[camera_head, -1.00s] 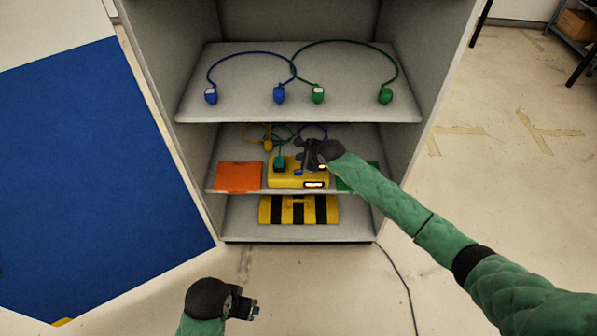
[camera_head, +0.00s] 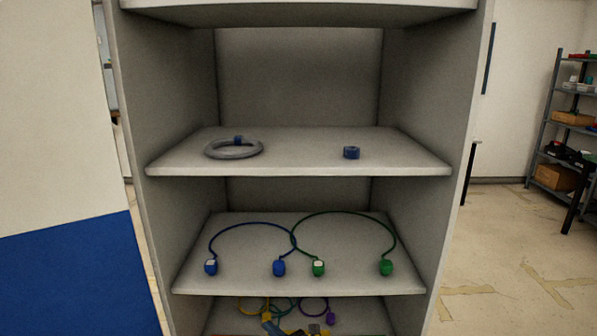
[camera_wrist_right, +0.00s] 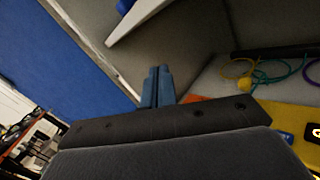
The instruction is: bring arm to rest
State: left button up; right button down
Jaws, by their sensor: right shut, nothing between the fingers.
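The rest of my right arm is out of the head view. My left gripper is in neither view.
A grey shelf unit (camera_head: 130,110) fills the middle. One shelf holds a blue headset-like cord (camera_head: 252,225) and a green one (camera_head: 345,213). The shelf above holds a grey ring (camera_head: 233,151) and a small blue piece (camera_head: 351,153). A blue panel (camera_head: 70,275) stands at left.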

jog(key=s+d+r+m+t+h, duration=0.25)
jog(key=d+m+h, duration=0.25)
jog(key=m, duration=0.4)
jog(key=s+d+r+m+t+h, duration=0.1)
jog(key=s+d+m+t+h, duration=0.1)
jog(key=d+m+t+h, duration=0.5)
jog(key=s+d+f+m+g+h, duration=0.5)
jog(key=s+d+f+m+g, duration=0.35)
jog(key=m, duration=0.65)
jog(key=s+d+f+m+g+y, duration=0.1)
jog(key=s+m+g, duration=0.3)
jog(key=s, duration=1.1)
jog(key=s+d+f+m+g+y, duration=0.2)
jog(key=s+g, duration=0.6)
jog(key=s, duration=0.7)
notch_tip(320, 180, down, 2)
jog(key=shift+s+f+m+y, duration=0.1)
jog(key=shift+s+m+y, duration=0.1)
jog(key=shift+m+y, duration=0.8)
